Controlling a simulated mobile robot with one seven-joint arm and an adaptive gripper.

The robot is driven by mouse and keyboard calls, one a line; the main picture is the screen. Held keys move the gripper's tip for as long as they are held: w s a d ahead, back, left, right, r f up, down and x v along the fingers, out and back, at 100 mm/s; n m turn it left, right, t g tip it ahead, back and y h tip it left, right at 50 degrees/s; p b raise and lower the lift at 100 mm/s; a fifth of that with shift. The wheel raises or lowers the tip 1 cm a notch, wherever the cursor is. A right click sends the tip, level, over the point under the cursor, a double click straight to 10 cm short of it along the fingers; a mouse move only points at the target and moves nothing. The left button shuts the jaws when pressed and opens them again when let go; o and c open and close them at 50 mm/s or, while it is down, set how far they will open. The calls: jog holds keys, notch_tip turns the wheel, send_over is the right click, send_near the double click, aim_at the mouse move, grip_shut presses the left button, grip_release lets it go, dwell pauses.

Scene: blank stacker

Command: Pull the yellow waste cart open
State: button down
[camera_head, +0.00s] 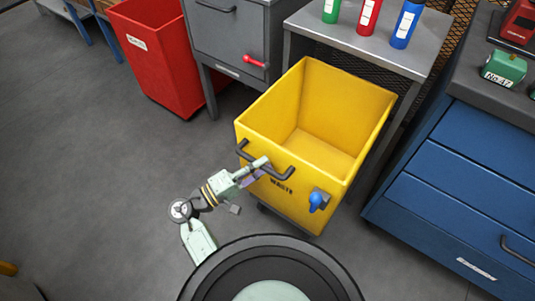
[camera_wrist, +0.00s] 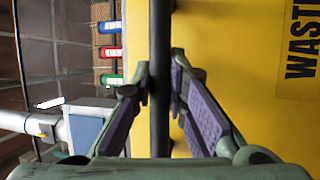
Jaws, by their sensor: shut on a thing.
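The yellow waste cart (camera_head: 285,195) stands in front of the grey table, its open top facing up and its inside empty. Its dark handle bar (camera_head: 284,175) runs across the upper front face, above the word WASTE. A blue knob (camera_head: 317,200) sits on the front face at the lower right. My gripper (camera_head: 262,167) is at the handle bar. In the wrist view the bar (camera_wrist: 160,60) runs between the two purple-padded fingers (camera_wrist: 161,90), which are closed around it. The yellow front (camera_wrist: 225,60) fills the right of that view.
A red bin (camera_head: 160,65) and a grey cabinet (camera_head: 230,40) stand behind on the left. The grey table (camera_head: 355,45) holds several coloured bottles. A blue drawer cabinet (camera_head: 460,175) is close on the right. The floor (camera_head: 90,170) at left is clear.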

jog(key=shift+s+a, duration=0.15)
jog(key=shift+s, duration=0.05)
jog(key=c, duration=1.6)
grip_release()
jog(key=shift+o, duration=0.2)
jog(key=v, duration=1.2)
